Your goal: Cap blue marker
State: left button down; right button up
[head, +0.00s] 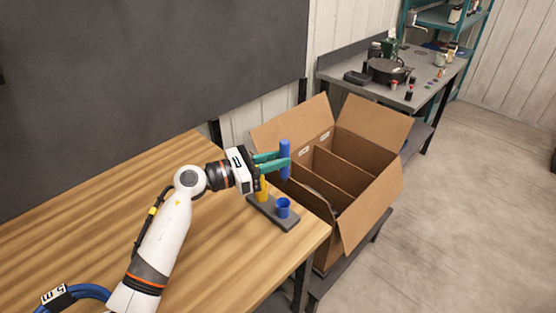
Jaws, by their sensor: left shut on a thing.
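My left gripper (286,163) has teal fingers and is shut on the upright blue marker (285,147). It holds the marker in the air above the right end of a dark grey block (265,209) on the wooden table. A short, open-topped blue cap (283,208) stands on the block, below the marker and apart from it. A yellow piece (263,190) stands at the block's other end, partly hidden by my gripper. My right gripper is not in view.
The wooden table (90,215) is clear left of my arm. An open cardboard box (368,205) with dividers stands beyond the table's right edge. A grey workbench (425,78) with several items stands at the back right.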

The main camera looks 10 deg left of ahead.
pick_arm(q)
notch_tip(320, 180, down, 6)
jog(key=b, duration=0.4)
jog(key=shift+r, duration=0.2)
jog(key=shift+f+b, duration=0.4)
jog(key=shift+f, duration=0.05)
jog(key=shift+f, duration=0.1)
jog(key=shift+f+b, duration=0.2)
jog(key=shift+b, duration=0.25)
jog(key=shift+s+f+b, duration=0.1)
jog(key=shift+f+b, duration=0.5)
jog(key=shift+b, duration=0.1)
jog(key=shift+d+f, duration=0.1)
jog(key=shift+f, duration=0.1)
